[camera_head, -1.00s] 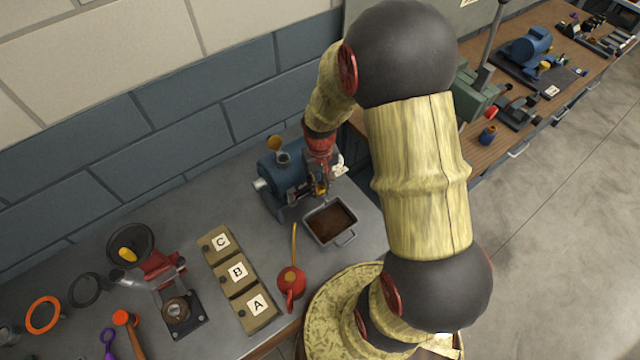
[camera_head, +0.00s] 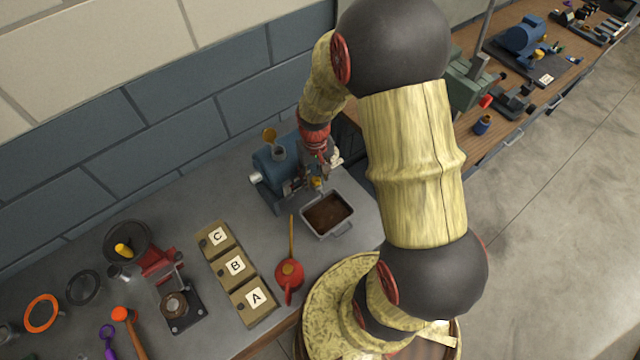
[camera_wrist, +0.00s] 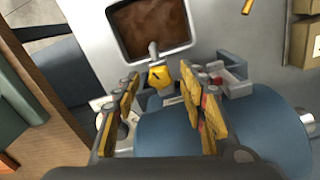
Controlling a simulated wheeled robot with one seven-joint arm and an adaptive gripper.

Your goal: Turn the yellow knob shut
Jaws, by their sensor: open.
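The yellow knob (camera_wrist: 159,76) sits on a short grey stem at the end of the blue casing (camera_wrist: 190,125), beside the tray of brown material. In the head view the knob (camera_head: 317,183) is small, at the front of the blue casing (camera_head: 268,165). My gripper (camera_wrist: 160,72) is open, with its two yellow-padded fingers apart. In the wrist view the knob appears between the fingertips, and no contact is visible. In the head view my gripper (camera_head: 324,172) is just above the knob, partly hidden by the machine and wrist.
A grey tray (camera_head: 346,232) of brown material stands close in front of the casing. A red oil can (camera_head: 289,275) and boxes marked A, B and C (camera_head: 236,268) are to the left. A wooden bench (camera_head: 500,133) stands at right.

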